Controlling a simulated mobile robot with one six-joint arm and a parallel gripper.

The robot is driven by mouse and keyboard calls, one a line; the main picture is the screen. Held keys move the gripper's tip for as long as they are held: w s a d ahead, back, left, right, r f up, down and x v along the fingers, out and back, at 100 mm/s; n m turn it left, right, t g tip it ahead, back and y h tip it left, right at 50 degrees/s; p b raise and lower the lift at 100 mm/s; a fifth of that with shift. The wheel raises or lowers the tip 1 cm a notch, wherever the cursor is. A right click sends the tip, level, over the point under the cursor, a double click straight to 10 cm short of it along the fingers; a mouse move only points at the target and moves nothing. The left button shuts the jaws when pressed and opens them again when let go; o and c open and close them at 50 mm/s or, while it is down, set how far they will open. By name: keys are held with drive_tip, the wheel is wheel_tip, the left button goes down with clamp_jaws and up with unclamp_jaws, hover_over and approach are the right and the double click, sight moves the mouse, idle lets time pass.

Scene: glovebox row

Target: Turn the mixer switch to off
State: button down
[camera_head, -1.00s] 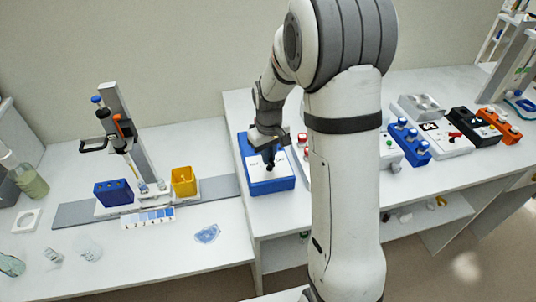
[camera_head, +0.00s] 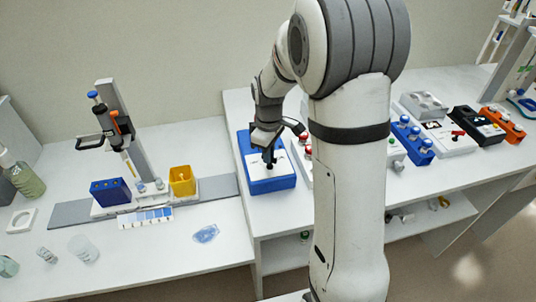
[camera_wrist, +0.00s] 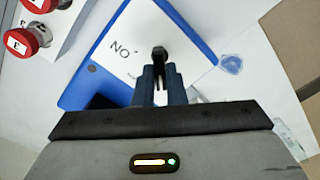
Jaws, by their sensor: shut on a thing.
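The mixer switch is a small black knob (camera_wrist: 159,52) on the white top panel of a blue box (camera_head: 267,184). The blue box also shows in the wrist view (camera_wrist: 88,76), with a printed label that reads "NO" as seen there, left of the knob. My gripper (camera_wrist: 160,72) is above the panel, its dark fingers close together and shut on the knob. In the head view, my gripper (camera_head: 269,160) points down onto the middle of the box. The fingers hide part of the knob and of the panel, so I cannot read a second label.
Red-capped buttons (camera_wrist: 22,40) stand close beside the box. Further right are a blue block with several knobs (camera_head: 412,140), a white unit with a red switch (camera_head: 452,138) and an orange block (camera_head: 503,125). A pipette stand (camera_head: 122,120) and yellow cup (camera_head: 182,181) are left.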

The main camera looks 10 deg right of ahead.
drive_tip(key=shift+n, duration=0.6)
drive_tip(key=c, duration=1.5)
unclamp_jaws()
drive_tip(key=shift+r, duration=0.1)
wheel_tip(320, 180, up, 8)
drive_tip(key=shift+f+b, duration=0.25)
drive_tip(key=shift+b, duration=0.35)
drive_tip(key=shift+r, duration=0.1)
